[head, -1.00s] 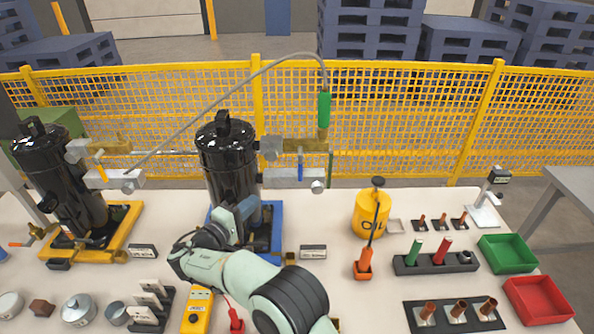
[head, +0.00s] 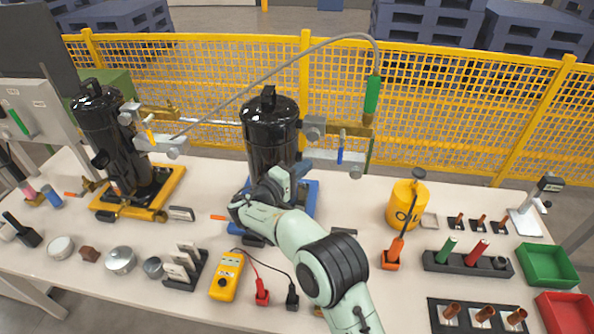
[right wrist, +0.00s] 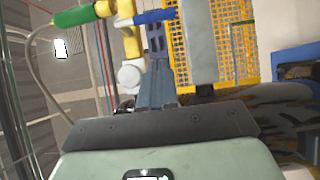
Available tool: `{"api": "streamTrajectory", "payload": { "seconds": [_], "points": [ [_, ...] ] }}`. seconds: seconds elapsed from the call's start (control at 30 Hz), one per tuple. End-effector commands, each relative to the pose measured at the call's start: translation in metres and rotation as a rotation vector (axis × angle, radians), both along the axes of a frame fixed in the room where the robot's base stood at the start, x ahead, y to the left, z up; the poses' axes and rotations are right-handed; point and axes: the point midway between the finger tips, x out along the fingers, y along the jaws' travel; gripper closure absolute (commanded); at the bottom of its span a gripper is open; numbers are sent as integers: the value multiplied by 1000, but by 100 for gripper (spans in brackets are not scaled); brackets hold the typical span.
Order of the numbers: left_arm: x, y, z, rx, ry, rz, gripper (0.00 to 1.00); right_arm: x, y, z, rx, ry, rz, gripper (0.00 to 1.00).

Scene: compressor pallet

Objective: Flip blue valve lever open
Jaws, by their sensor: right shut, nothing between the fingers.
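The blue valve lever (head: 340,156) hangs upright between the upper brass fitting and the lower grey block, right of the middle black compressor (head: 270,135). In the right wrist view the blue lever (right wrist: 146,18) lies across the top, just beyond my fingers. My right gripper (head: 299,168) is shut and empty, in front of the middle compressor and left of the lever. Its narrow fingers also show in the right wrist view (right wrist: 156,45), pointing at the lever; I cannot tell whether they touch it. My left gripper is not in view.
A hose with a green grip (head: 372,95) rises above the brass fitting. An oil can (head: 406,205) stands to the right. A yellow meter (head: 227,276) with leads lies in front. A second compressor (head: 110,135) stands left. A yellow mesh fence (head: 450,110) runs behind.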

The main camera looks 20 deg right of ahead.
Motion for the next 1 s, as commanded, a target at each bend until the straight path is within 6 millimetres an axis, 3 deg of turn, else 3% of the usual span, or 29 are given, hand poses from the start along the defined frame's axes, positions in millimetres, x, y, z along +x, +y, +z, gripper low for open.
{"api": "streamTrajectory", "payload": {
  "seconds": [0.2, 0.4, 1.0],
  "points": [
    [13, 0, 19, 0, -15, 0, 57, 20, -43, 3, 0, -1, -2, 100],
    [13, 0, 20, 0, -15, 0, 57, 9, -69, 1, 0, 0, -1, 100],
    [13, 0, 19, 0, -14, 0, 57, 5, -78, 0, -3, 3, 2, 100]
  ]
}}
